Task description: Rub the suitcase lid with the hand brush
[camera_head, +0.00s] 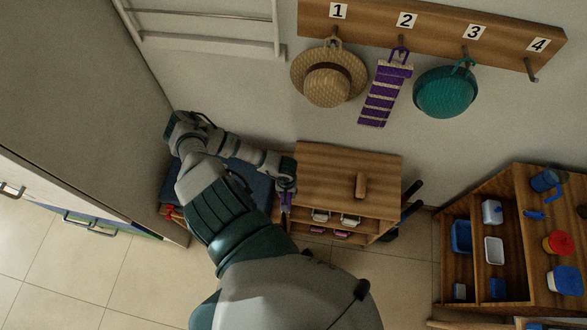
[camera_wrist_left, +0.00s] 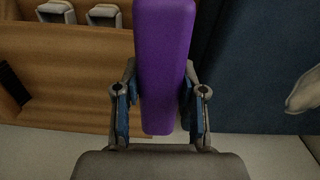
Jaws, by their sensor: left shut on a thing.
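My left gripper (camera_head: 286,184) is shut on a purple hand brush (camera_head: 287,201), beside the left end of the wooden cabinet. In the left wrist view the purple brush (camera_wrist_left: 165,60) stands lengthwise between the two fingers of my left gripper (camera_wrist_left: 158,105); no bristles show. The dark blue suitcase (camera_head: 258,182) lies left of the cabinet, partly hidden behind my left arm. A dark blue surface (camera_wrist_left: 255,65), likely the suitcase, fills the right of the wrist view, and I cannot tell whether the brush touches it. My right gripper is not in view.
The wooden cabinet (camera_head: 325,178) has a brown block (camera_head: 361,185) on top and white and pink things inside. A straw hat (camera_head: 327,85), a purple striped piece (camera_head: 385,92) and a teal hat (camera_head: 445,92) hang on wall pegs. Shelves (camera_head: 478,205) stand right; floor between is clear.

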